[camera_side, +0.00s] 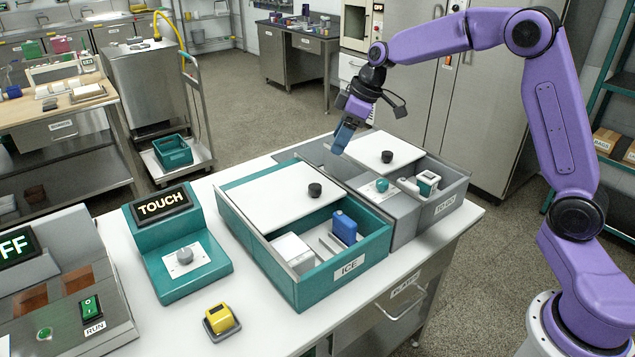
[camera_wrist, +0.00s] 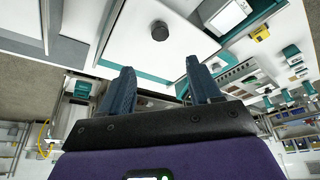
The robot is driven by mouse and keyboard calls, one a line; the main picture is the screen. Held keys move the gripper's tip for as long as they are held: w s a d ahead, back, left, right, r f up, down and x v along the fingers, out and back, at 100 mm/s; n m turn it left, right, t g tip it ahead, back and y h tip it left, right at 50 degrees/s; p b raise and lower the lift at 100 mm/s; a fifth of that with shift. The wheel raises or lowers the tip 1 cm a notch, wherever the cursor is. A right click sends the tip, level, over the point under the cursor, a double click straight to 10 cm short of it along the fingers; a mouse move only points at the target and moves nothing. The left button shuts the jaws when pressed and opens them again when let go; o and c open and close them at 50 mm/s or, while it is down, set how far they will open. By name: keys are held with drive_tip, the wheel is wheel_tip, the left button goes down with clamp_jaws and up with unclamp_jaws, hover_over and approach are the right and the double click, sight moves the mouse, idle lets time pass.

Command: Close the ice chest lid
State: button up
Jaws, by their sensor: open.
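The ice chest (camera_side: 349,268) is a teal box labelled ICE on the white bench. Its flat white lid (camera_side: 277,196) covers the far part, leaving the front part open. A dark round knob (camera_side: 315,190) stands near the lid's front edge. In the wrist view the white lid (camera_wrist: 130,35) and knob (camera_wrist: 159,30) show beyond the fingers. My gripper (camera_side: 341,140) is above the far end of the boxes, higher than the knob and apart from it. In the wrist view my gripper (camera_wrist: 159,83) has its blue fingers spread with nothing between them.
A grey box (camera_side: 437,209) with a similar white lid and dark knob (camera_side: 387,157) stands right beside the chest. A blue container (camera_side: 344,228) and a white box (camera_side: 293,252) sit in the chest's open part. A teal TOUCH console (camera_side: 178,262) and a yellow-topped switch (camera_side: 220,320) stand left.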

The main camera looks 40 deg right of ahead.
sight(316, 187)
drive_tip(key=x, duration=1.4)
drive_tip(key=shift+f, duration=0.15)
clamp_jaws()
drive_tip(key=shift+s, duration=0.15)
drive_tip(key=s, duration=1.5)
drive_tip(key=shift+s, duration=0.2)
unclamp_jaws()
